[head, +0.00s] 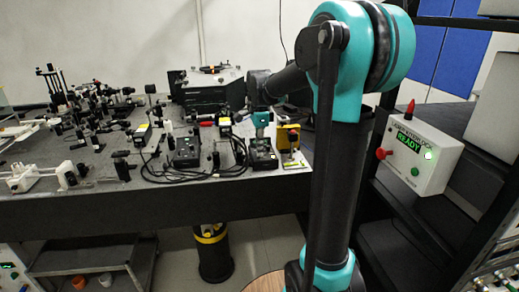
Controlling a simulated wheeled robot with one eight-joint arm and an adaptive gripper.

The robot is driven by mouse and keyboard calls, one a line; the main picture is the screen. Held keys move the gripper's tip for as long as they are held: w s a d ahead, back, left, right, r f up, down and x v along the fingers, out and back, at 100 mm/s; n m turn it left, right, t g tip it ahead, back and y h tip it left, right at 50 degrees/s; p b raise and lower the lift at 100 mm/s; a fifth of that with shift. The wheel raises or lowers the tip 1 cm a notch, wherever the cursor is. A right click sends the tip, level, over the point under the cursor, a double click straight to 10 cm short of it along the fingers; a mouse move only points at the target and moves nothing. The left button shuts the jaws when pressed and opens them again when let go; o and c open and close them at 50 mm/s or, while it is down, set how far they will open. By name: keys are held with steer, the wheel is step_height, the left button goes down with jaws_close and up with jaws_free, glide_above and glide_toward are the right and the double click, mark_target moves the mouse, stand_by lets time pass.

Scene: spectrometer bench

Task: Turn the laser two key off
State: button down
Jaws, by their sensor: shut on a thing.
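My gripper (262,140) is at the right end of the optical bench, pointing down below its teal wrist. It is small in the head view and reaches a black controller box (264,163) near the bench's front edge. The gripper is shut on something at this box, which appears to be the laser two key. The key itself is hidden by the gripper, so its angle cannot be read. A second black controller box (186,158) stands to the left, with cables in front of it.
A yellow-and-black device (287,137) stands just right of my gripper. Optics crowd the bench (190,198) to the left. A white interlock box (424,158) reading READY, with a lit lamp, is at the right. A cart (95,262) stands below the bench.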

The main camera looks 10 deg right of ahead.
steer(key=n, duration=1)
steer(key=shift+n, duration=0.4)
steer(key=n, duration=0.6)
steer(key=shift+n, duration=0.3)
steer(key=c, duration=1.7)
jaws_free()
steer(key=shift+r, duration=0.1)
step_height(320, 180, up, 12)
